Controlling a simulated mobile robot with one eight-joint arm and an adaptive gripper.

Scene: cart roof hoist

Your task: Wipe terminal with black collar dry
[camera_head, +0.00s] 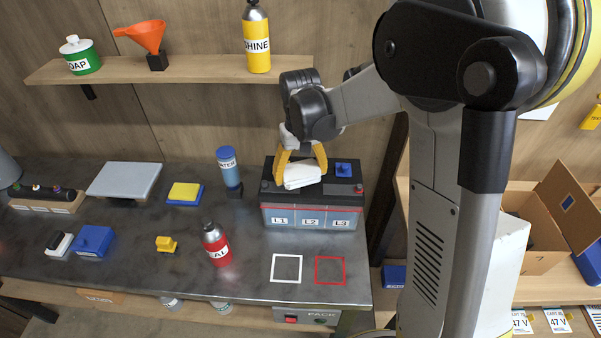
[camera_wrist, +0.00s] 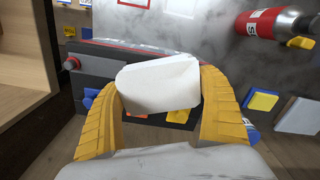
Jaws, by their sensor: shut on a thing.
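My gripper (camera_head: 303,165) is shut on a white cloth or pad (camera_head: 301,177) above the top of a dark battery (camera_head: 300,214) with cells marked L1, L2 and L3. In the wrist view the white pad (camera_wrist: 158,84) sits between my yellow fingers (camera_wrist: 160,100) and hides part of the battery. A terminal with a red collar (camera_wrist: 71,63) shows at the battery's left end in the wrist view. I cannot make out a terminal with a black collar; the pad and fingers cover part of the battery top. Whether the pad touches the battery is unclear.
A blue block (camera_head: 343,169) is on the battery's right part. A blue WATER bottle (camera_head: 228,168) stands to its left, and a red SEAL bottle (camera_head: 216,245) nearer the front. White (camera_head: 286,268) and red (camera_head: 330,270) outlined squares at the bench front are empty. A shelf (camera_head: 170,69) hangs above.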

